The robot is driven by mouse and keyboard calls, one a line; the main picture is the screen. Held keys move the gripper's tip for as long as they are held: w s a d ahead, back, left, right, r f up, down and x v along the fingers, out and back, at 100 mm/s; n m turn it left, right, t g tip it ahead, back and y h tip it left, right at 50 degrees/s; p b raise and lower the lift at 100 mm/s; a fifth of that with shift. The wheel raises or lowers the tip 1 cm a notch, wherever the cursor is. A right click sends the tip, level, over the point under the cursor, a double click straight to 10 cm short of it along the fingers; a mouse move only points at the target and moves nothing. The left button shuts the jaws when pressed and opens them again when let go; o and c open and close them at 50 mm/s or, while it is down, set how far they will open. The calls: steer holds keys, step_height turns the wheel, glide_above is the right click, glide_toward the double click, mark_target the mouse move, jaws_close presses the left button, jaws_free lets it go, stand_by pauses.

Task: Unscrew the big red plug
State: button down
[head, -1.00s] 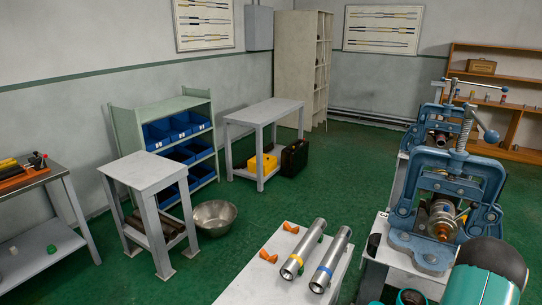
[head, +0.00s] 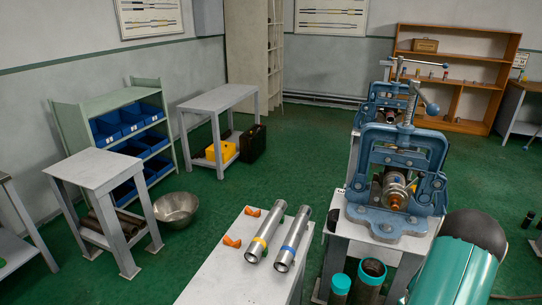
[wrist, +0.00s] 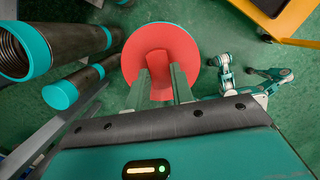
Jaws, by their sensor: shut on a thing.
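In the wrist view, the big red plug (wrist: 148,38) shows as a wide red disc with a raised grip in its middle. My gripper (wrist: 163,78) is shut on that raised grip, with one finger on each side. The far side of the disc and whatever lies behind it are hidden, so I cannot tell whether the plug sits in a pipe. In the head view neither my gripper nor the plug shows; only my teal arm part is at the lower right.
Dark pipes with teal ends (wrist: 62,95) lie close left of the plug; teal-rimmed pipes (head: 372,268) stand below the front blue vise (head: 385,232). A second vise (head: 395,98) is behind it. Two steel pipes (head: 292,240) lie on a white bench. Green floor is open beyond.

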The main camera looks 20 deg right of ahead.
steer(key=shift+s, duration=0.25)
steer(key=n, duration=0.3)
steer(key=shift+s+t, duration=0.25)
steer(key=shift+t, duration=0.05)
steer(key=shift+w+n, duration=0.1)
steer(key=shift+n, duration=0.8)
steer(key=n, duration=0.2)
steer(key=shift+s+d+n+t, duration=0.1)
steer(key=shift+s+n+t, duration=0.1)
steer(key=shift+n+t, duration=0.15)
steer(key=shift+w+n+y, duration=0.1)
steer(key=shift+n+y, duration=0.2)
steer(key=shift+n, duration=0.65)
